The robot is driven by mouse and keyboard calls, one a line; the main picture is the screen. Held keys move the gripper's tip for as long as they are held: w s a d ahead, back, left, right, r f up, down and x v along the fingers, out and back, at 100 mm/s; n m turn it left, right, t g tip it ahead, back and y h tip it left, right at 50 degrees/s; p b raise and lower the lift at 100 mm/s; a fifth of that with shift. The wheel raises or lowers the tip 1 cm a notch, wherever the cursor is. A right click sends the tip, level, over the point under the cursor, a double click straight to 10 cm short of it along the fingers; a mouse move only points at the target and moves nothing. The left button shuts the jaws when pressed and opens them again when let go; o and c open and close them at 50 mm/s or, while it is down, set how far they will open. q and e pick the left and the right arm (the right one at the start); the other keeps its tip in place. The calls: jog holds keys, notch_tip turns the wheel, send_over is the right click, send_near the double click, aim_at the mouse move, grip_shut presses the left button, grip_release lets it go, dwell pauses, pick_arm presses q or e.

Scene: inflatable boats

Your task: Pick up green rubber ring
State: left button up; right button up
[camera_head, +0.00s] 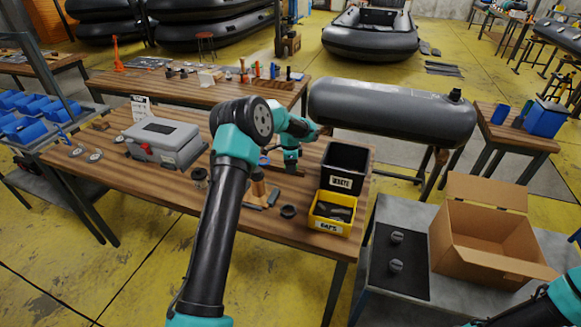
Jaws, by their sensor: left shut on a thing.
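My left gripper (291,168) is low over the wooden workbench (150,190), just left of the black bin. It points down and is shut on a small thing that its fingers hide. I cannot make out a green rubber ring apart from the teal gripper. A small blue ring (264,161) lies on the bench just left of the gripper. Only part of my right arm shows at the bottom right corner; its gripper is out of view.
A black bin (345,165) and a yellow "CAPS" bin (332,211) stand at the bench's right end. A grey case (163,138) sits on the left. A wooden-handled tool (257,187) and dark round parts lie near the arm. An open cardboard box (487,235) stands at right.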

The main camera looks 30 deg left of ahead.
pick_arm(q)
jog(key=shift+r, duration=2)
jog(key=s+d+r, duration=0.1)
jog(key=s+d, duration=0.7)
jog(key=s, duration=0.5)
jog(key=shift+s+d+r, duration=0.2)
jog(key=shift+s+r, duration=0.05)
jog(key=shift+s, duration=0.05)
